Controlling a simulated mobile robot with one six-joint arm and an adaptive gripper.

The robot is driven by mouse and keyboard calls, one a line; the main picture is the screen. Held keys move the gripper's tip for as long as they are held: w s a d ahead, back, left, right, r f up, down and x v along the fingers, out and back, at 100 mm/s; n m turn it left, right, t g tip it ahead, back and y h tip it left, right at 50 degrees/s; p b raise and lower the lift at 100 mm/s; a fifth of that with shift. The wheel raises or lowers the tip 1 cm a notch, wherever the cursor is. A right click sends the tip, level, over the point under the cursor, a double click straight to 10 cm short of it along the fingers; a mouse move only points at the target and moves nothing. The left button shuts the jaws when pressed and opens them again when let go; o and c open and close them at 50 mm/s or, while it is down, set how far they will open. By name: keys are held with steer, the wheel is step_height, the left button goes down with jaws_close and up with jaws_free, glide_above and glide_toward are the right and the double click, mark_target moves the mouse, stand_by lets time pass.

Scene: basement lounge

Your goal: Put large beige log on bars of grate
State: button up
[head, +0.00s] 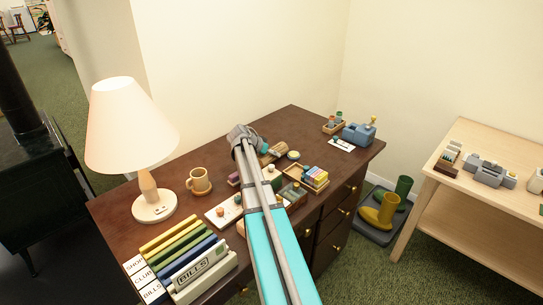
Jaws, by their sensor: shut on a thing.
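A beige-tan log-like cylinder (275,151) shows over the dark brown desk, just right of the end of my arm. It looks like the large beige log. My gripper (264,148) is at that end, partly hidden behind my own arm links, and appears shut on this log. The fingers are too small to make out, and I cannot tell whether the log touches the desktop. No grate bars can be made out. A black stove-like body (45,150) stands at the left edge.
The desk (150,235) is crowded: a lamp (130,125), a mug (199,181), binders (185,262), small trays (308,178) and a blue-grey device (359,134). A light wood table (480,215) stands right, with boots (380,212) on a floor tray between.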

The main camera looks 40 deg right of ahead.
mark_target(274, 148)
steer(key=shift+c, duration=0.8)
steer(key=shift+r, duration=0.15)
step_height(274, 148, up, 3)
steer(key=p, duration=0.3)
steer(key=s+a+r+p, duration=0.2)
steer(key=s+r+p, duration=0.1)
steer(key=s, duration=0.1)
steer(key=s+a+r+p, duration=0.6)
steer(key=s+p, duration=0.1)
steer(key=shift+s+r, duration=0.3)
steer(key=shift+r, duration=0.05)
steer(key=shift+r, duration=0.1)
step_height(274, 148, up, 7)
steer(key=p, duration=0.7)
steer(key=shift+r+p, duration=0.2)
steer(key=shift+p, duration=0.1)
